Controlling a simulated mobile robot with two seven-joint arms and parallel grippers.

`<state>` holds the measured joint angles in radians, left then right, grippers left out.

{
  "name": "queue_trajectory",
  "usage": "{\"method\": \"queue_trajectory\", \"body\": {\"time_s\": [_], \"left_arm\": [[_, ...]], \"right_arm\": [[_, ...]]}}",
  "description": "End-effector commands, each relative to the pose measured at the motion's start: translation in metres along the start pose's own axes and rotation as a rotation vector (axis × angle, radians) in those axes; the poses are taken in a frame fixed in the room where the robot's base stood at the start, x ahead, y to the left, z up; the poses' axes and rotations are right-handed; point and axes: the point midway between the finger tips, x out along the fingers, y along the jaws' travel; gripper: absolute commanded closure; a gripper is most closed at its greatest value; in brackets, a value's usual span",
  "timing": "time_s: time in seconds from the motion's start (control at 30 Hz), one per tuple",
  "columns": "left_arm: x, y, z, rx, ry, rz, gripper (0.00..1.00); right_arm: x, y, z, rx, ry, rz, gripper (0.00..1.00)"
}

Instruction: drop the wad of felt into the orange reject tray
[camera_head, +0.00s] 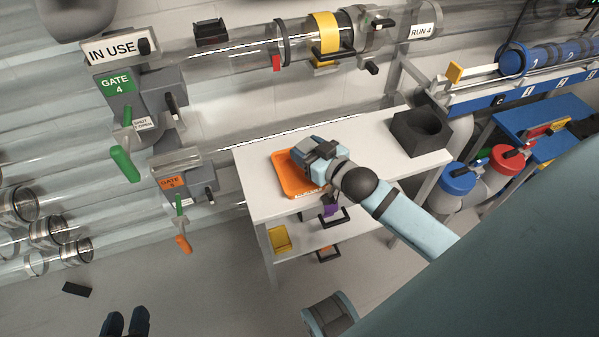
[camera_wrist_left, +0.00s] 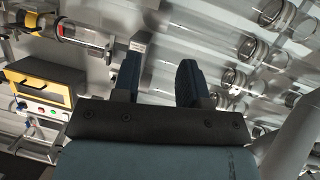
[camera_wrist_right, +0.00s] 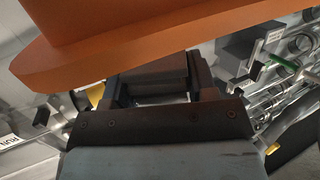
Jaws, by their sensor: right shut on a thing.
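The orange reject tray (camera_head: 284,181) lies on the white bench in the head view, and its orange side fills the top of the right wrist view (camera_wrist_right: 130,45). My right gripper (camera_head: 314,160) is over the tray's right part and hides some of it. In the right wrist view, my right gripper (camera_wrist_right: 160,75) is shut on a dark grey-brown piece, taken as the wad of felt (camera_wrist_right: 152,80). The wad is not clearly visible in the head view. My left gripper (camera_head: 125,318) is far from the tray at the bottom left, open and empty in its wrist view (camera_wrist_left: 160,75).
A dark block with a round hole (camera_head: 424,130) stands on the bench (camera_head: 365,135), right of my right arm. The shelf below holds a yellow bin (camera_head: 280,238) and a purple item (camera_head: 331,210). Gate 4's green handle (camera_head: 125,164) and an orange handle (camera_head: 183,243) hang left of the bench.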

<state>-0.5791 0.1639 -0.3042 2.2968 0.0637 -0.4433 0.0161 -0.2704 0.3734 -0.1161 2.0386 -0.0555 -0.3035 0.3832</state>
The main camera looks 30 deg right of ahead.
Motion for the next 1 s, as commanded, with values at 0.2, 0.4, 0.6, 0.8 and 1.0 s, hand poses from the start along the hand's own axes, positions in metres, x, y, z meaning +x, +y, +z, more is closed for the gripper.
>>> {"method": "queue_trajectory", "body": {"time_s": [0.2, 0.4, 0.6, 0.8, 1.0], "left_arm": [[-0.001, -0.001, 0.003, -0.005, -0.007, -0.004, 0.61], [0.0, 0.0, 0.002, -0.011, -0.006, -0.007, 0.61], [-0.001, -0.001, 0.001, -0.012, -0.018, -0.014, 0.61], [-0.007, -0.01, 0.017, -0.003, -0.099, -0.039, 0.61], [-0.012, -0.012, 0.033, 0.0, -0.158, -0.049, 0.61]], "right_arm": [[0.0, 0.0, 0.0, 0.0, 0.0, 0.0, 0.18], [0.0, 0.0, 0.0, 0.0, 0.0, 0.0, 0.18], [-0.017, 0.0, -0.001, 0.001, -0.003, 0.001, 0.18], [-0.059, 0.0, -0.001, 0.001, -0.005, 0.001, 0.18], [-0.1, 0.0, 0.0, 0.002, -0.005, 0.001, 0.18]]}}
